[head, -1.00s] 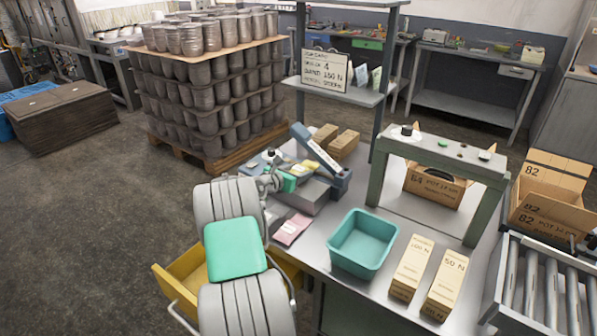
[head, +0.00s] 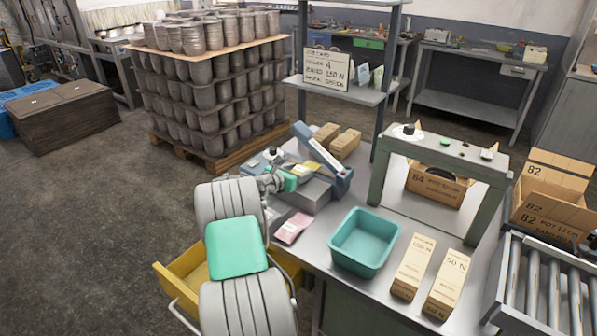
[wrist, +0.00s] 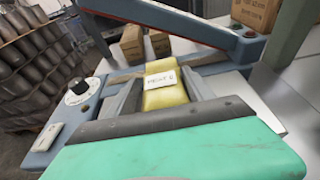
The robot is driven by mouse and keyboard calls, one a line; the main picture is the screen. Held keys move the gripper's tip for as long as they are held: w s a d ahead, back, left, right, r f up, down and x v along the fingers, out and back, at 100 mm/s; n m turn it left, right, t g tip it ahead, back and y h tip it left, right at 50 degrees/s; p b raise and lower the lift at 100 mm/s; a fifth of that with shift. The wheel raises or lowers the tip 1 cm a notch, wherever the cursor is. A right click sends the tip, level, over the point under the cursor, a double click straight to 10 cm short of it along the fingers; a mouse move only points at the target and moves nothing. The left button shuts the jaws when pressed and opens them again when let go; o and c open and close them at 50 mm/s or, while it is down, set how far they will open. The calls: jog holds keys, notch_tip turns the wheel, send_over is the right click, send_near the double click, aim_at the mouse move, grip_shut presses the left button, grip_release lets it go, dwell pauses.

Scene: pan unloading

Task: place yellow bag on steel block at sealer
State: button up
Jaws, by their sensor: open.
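The yellow bag (head: 305,169) lies at the sealer (head: 327,160) and carries a white printed label. In the wrist view the yellow bag (wrist: 166,95) is between the two grey fingers of my gripper (wrist: 163,84), with the jaws open around it. The steel block (head: 312,190) is the grey metal body at the sealer's front; the bag appears to rest on it, though the contact is partly hidden. My gripper's green body (wrist: 180,150) covers the near side. The sealer's lever arm (wrist: 185,25) is raised behind the bag, and its dial (wrist: 77,92) is at the left.
A pink bag (head: 293,228) lies on the table left of an empty-looking teal bin (head: 364,243). Two cartons (head: 413,268) stand right of the bin. Two small boxes (head: 345,143) sit behind the sealer. A green-grey frame (head: 440,150) stands at the right.

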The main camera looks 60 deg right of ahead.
jog(key=shift+s+a+f, duration=0.15)
jog(key=shift+s+f, duration=0.2)
jog(key=shift+f, duration=0.4)
jog(key=shift+r, duration=0.35)
jog(key=w+a+r+m+t+y, duration=0.2)
jog(key=w+a+m, duration=0.15)
jog(key=a, duration=0.85)
jog(key=w+a+r+m+t+y+b, duration=0.1)
jog(key=w+a+r+m+t+y, duration=0.3)
jog(key=a, duration=0.8)
jog(key=w+a+m+y, duration=0.1)
jog(key=w+a, duration=0.5)
jog(key=a, duration=0.6)
jog(key=s+a+m+y, duration=0.2)
jog(key=s+a, duration=0.2)
jog(key=a, duration=0.6)
jog(key=s+a+f+m+y, duration=0.1)
jog(key=s+a+m+y, duration=0.2)
jog(key=a, duration=0.7)
jog(key=s+a+m+y, duration=0.2)
jog(key=s+a, duration=0.3)
jog(key=a, duration=0.5)
jog(key=shift+f, duration=0.2)
